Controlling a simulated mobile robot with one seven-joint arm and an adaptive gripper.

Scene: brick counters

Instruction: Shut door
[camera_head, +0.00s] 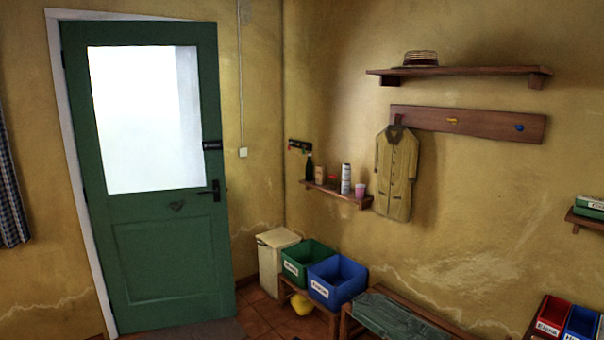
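The green door (165,245) with a large bright glass pane (147,120) stands at the left. Its black handle (211,190) is on its right side, with a dark latch box (212,145) above it. The white frame (75,170) shows along the left side and top. The right jamb is hidden behind the door's right edge, so the door appears swung a little into the room; the size of the gap cannot be told. My gripper is not in view.
Right of the door stand a cream bin (271,262), a green crate (307,262) and a blue crate (338,281) on a low stand. A bench (395,318) is along the right wall. Red-brown floor tiles (262,312) show between door and bins. A checked curtain (10,195) hangs far left.

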